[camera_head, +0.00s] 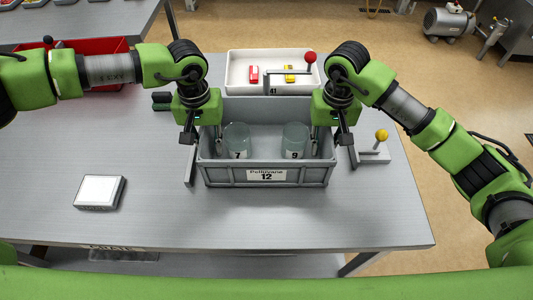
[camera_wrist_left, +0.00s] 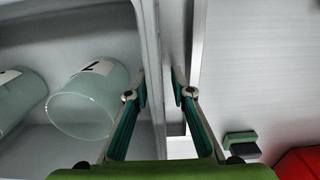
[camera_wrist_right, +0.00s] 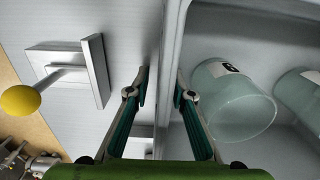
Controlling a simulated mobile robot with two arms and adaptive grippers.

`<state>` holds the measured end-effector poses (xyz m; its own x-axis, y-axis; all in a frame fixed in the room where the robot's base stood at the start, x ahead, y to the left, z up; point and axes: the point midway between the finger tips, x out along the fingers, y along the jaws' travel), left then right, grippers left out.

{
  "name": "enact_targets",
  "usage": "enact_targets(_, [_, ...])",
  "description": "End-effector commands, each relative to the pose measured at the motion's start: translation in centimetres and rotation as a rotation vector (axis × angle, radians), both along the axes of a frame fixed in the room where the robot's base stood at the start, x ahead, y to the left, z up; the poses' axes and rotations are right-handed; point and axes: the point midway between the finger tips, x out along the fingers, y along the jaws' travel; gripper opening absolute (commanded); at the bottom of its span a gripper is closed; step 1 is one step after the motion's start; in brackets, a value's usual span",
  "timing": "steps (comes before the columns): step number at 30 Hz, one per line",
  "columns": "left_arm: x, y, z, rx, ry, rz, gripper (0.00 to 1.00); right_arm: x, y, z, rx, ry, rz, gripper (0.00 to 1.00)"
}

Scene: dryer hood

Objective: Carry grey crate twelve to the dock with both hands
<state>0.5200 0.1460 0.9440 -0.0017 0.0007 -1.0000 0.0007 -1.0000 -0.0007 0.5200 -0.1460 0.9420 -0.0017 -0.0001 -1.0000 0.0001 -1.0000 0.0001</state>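Grey crate twelve (camera_head: 215,175), labelled 12, stands upright on the grey table (camera_head: 150,220). It holds two translucent jars, jar 7 (camera_head: 237,140) and jar 9 (camera_head: 295,140). My left gripper (camera_head: 203,143) points down at the crate's left wall, one finger inside and one outside; the left wrist view (camera_wrist_left: 160,90) shows a gap by the outer finger. My right gripper (camera_head: 333,142) straddles the right wall the same way, with a gap outside in the right wrist view (camera_wrist_right: 161,90). Both look open. I cannot identify the dock.
A white tray (camera_head: 235,72) marked 41, with small red and yellow blocks, stands right behind the crate. A red-knobbed lever (camera_head: 309,57) rises there. A yellow-knobbed lever (camera_head: 381,135) is on the right. A white-topped device (camera_head: 100,192) lies front left. The front table is mostly clear.

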Motion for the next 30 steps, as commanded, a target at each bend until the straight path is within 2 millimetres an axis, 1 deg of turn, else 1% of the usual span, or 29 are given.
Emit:
enact_targets(5, [0.1,0.0,2.7,-0.002,-0.004,0.0,0.22,0.0,0.0,0.0,0.0,0.0,0.0,0.22])
enact_targets(12, [0.1,0.0,7.9,-0.002,-0.004,0.001,0.22,0.0,0.0,0.0,0.0,0.0,0.0,0.22])
enact_targets(16, [0.1,0.0,10.0,-0.001,-0.004,0.001,0.22,0.0,0.0,0.0,0.0,-0.001,0.0,0.22])
enact_targets(19, [0.1,0.0,11.0,-0.001,-0.001,0.001,0.22,0.0,0.0,0.0,0.0,-0.001,0.0,0.22])
enact_targets(23, [0.0,0.0,11.7,0.0,-0.001,0.001,0.22,0.1,0.0,0.4,0.0,-0.002,0.0,0.22])
enact_targets(26, [0.0,0.0,11.8,0.0,-0.001,0.001,0.22,0.1,0.0,1.5,0.001,-0.004,0.0,0.22])
enact_targets(29, [0.0,0.0,11.8,0.0,-0.001,0.001,0.22,0.1,0.0,3.4,0.0,-0.005,0.001,0.22])
enact_targets(30, [0.0,0.0,11.8,0.0,-0.001,0.001,0.22,0.2,0.0,4.4,0.001,-0.007,0.0,0.22])
